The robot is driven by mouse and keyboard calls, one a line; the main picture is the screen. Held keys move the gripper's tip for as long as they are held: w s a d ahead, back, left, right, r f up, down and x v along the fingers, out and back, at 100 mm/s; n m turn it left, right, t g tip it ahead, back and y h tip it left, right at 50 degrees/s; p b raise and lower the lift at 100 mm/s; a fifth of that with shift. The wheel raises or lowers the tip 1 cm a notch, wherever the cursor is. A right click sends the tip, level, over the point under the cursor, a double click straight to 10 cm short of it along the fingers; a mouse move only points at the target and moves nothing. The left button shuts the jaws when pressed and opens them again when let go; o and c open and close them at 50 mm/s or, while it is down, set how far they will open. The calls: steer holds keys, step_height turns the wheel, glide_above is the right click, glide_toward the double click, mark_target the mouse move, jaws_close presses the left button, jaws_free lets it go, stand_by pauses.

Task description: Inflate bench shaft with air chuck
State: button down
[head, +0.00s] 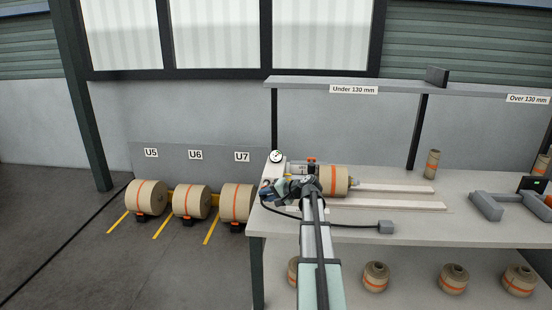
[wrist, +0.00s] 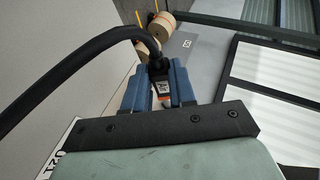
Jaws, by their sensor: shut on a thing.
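My gripper (head: 277,190) is above the left end of the workbench and hides part of what lies behind it. In the wrist view its blue fingers (wrist: 162,82) are shut on the air chuck (wrist: 163,89), which has an orange and white marking. A black hose (wrist: 75,65) arcs away from the chuck to the left. The bench shaft (head: 355,182) shows as a small end sticking out of the right face of a kraft roll (head: 335,178) on the bench. The shaft's left end is hidden. I cannot tell whether the chuck touches it.
A round gauge (head: 277,156) stands at the bench's left edge. Pale rails (head: 395,205) lie right of the roll. A grey cradle (head: 487,206) stands further right. Floor rolls (head: 191,202) sit left.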

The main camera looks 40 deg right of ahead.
steer(key=shift+s+a, duration=2.1)
